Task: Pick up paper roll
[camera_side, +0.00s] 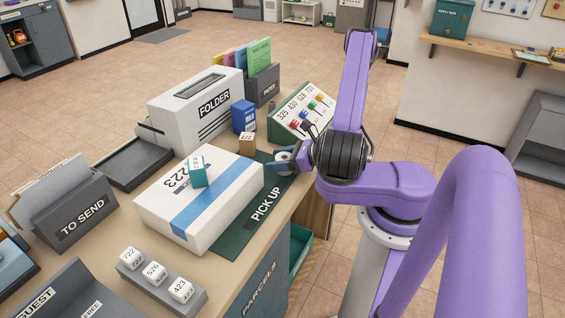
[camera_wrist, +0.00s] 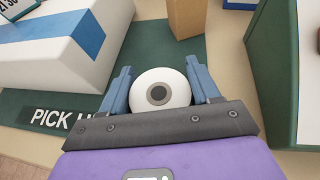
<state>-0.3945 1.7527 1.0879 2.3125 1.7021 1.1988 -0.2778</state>
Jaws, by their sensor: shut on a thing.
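The paper roll (camera_wrist: 176,84) is white with a grey-brown core, seen end-on in the wrist view. My gripper (camera_wrist: 160,82) is shut on it, with one blue finger on each side. In the side view the roll (camera_side: 283,157) shows as a small pale shape at my gripper (camera_side: 281,162), over the far end of the green PICK UP mat (camera_side: 233,236). Whether the roll touches the mat cannot be told.
A large white parcel (camera_side: 217,223) with a blue stripe lies left of my gripper, a teal box (camera_side: 192,172) on top. A small brown box (camera_side: 246,143) and blue box (camera_side: 243,116) stand behind. A green key board (camera_side: 300,112) stands close on the right.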

